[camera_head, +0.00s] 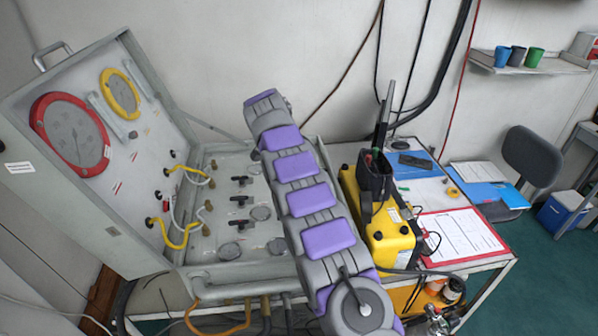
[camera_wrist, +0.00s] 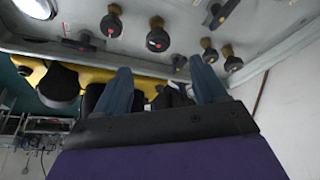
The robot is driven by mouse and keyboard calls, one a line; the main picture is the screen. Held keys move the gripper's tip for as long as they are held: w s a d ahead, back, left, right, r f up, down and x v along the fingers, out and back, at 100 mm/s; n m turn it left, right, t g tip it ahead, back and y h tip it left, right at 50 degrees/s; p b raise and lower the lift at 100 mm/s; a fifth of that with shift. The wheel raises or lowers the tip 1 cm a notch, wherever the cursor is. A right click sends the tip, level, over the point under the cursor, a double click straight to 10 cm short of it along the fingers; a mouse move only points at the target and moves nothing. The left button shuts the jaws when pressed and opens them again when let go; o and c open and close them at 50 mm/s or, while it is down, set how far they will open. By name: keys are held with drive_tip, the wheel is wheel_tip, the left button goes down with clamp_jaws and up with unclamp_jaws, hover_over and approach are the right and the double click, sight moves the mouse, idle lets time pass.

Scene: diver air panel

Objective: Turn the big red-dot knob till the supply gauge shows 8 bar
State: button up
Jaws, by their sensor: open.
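The open diver panel has a red-rimmed gauge (camera_head: 72,135) and a smaller yellow-rimmed gauge (camera_head: 120,93) in its raised lid. I cannot tell which is the supply gauge, nor read either dial. In the wrist view two dark round knobs with red dots, a nearer one (camera_wrist: 158,40) and one to its left (camera_wrist: 112,22), stand on the panel deck. I cannot tell which is the big one. My gripper (camera_wrist: 163,82) is open and empty, its blue fingers apart from these knobs. In the head view my purple-grey arm hides the gripper and the deck's right part.
Black bar handles (camera_head: 240,201) stand on the deck, with yellow hoses (camera_head: 178,232) to their left. A yellow case (camera_head: 390,235) with a black handset (camera_head: 374,180) stands close right of my arm. It also shows in the wrist view (camera_wrist: 95,82). A clipboard (camera_head: 462,235) lies further right.

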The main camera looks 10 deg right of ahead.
drive_tip(key=p+v, duration=0.2)
drive_tip(key=v, duration=0.5)
drive_tip(key=shift+a+r, duration=0.15)
drive_tip(key=shift+r, duration=0.15)
drive_tip(key=shift+w, duration=0.1)
